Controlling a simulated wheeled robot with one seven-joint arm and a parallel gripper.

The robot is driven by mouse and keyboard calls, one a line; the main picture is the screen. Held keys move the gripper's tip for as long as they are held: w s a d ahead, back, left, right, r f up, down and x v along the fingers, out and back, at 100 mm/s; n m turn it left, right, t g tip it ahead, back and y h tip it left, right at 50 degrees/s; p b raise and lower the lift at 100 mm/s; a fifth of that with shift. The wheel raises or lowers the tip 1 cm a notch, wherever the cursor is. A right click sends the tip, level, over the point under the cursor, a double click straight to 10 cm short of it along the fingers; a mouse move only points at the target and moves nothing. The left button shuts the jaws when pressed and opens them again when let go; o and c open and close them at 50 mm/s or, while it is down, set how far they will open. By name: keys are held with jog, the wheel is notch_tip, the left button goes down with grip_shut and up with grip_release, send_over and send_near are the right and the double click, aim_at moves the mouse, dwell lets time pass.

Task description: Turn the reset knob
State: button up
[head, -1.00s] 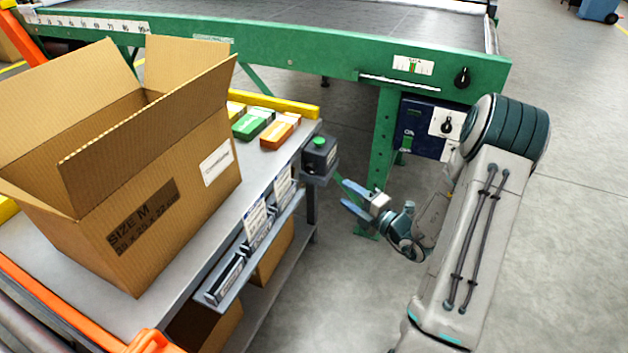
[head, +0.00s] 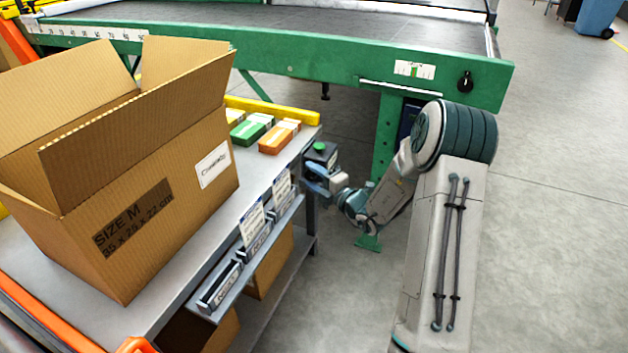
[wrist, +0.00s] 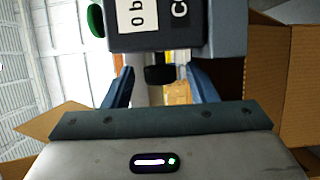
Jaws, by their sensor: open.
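A small dark control box (head: 320,154) with a green button on top is mounted at the end of the table. A black knob (wrist: 159,74) sticks out of the box towards my gripper. I cannot read a reset label on it. My gripper (head: 314,180) is open, its blue fingers just below and in front of the box. In the wrist view, the knob sits between the fingers, with visible gaps on both sides.
An open cardboard box (head: 150,190) stands on the table (head: 205,275). Small green and orange cartons (head: 275,138) lie near the control box. Labelled bins (head: 235,272) line the table's side. The green machine frame (head: 300,62), with another black knob (head: 465,82), stands behind.

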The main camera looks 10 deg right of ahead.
jog(key=shift+c, duration=0.3)
jog(key=c, duration=0.9)
